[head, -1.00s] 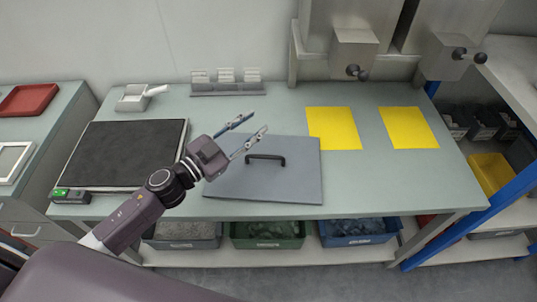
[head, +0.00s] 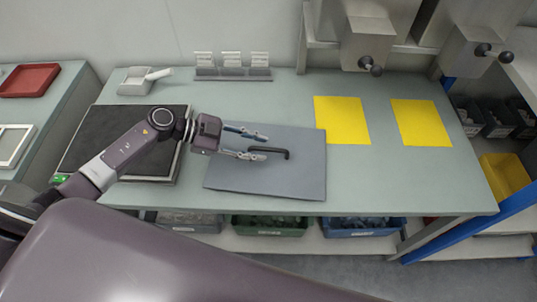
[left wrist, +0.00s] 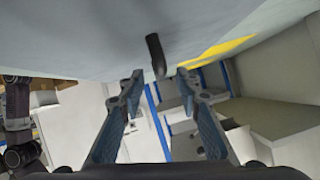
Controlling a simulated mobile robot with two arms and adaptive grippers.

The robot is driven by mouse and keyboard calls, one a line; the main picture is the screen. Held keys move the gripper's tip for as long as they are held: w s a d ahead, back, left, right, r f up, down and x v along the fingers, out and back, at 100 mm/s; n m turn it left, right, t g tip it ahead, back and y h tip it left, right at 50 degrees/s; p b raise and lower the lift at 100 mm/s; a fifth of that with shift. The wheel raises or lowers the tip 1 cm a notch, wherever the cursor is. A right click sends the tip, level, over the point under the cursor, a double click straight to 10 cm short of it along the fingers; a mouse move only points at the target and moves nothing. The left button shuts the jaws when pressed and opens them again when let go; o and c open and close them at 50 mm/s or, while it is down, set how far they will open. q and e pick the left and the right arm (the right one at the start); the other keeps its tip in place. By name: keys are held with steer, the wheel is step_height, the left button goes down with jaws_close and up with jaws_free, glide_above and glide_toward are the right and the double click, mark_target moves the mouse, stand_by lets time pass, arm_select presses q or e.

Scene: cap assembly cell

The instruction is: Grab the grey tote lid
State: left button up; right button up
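The grey tote lid (head: 290,180) lies flat on the green-grey bench top, with a black bar handle (head: 286,152) standing up from its middle. My left gripper (head: 264,146) is open and points right, its two fingertips at the left end of the handle. The upper finger looks to be behind the handle and the lower one overlaps it in the head view. In the left wrist view the handle (left wrist: 154,52) shows end-on, ahead of and between the spread fingertips (left wrist: 158,84). I cannot tell whether either finger touches it. My right gripper is out of view.
A black mat (head: 90,135) lies left of the lid, under my left arm. Two yellow sheets (head: 342,120) lie to the right. A white card rack (head: 232,72) stands at the back. Bins (head: 270,229) sit on a shelf below. The bench's front right is clear.

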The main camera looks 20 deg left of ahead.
mark_target(265, 148)
arm_select(q)
steer(key=shift+x, duration=1.95)
steer(key=shift+r, duration=0.1)
steer(key=shift+s, duration=0.1)
steer(key=shift+c, duration=0.6)
jaws_close()
steer(key=shift+r, duration=0.1)
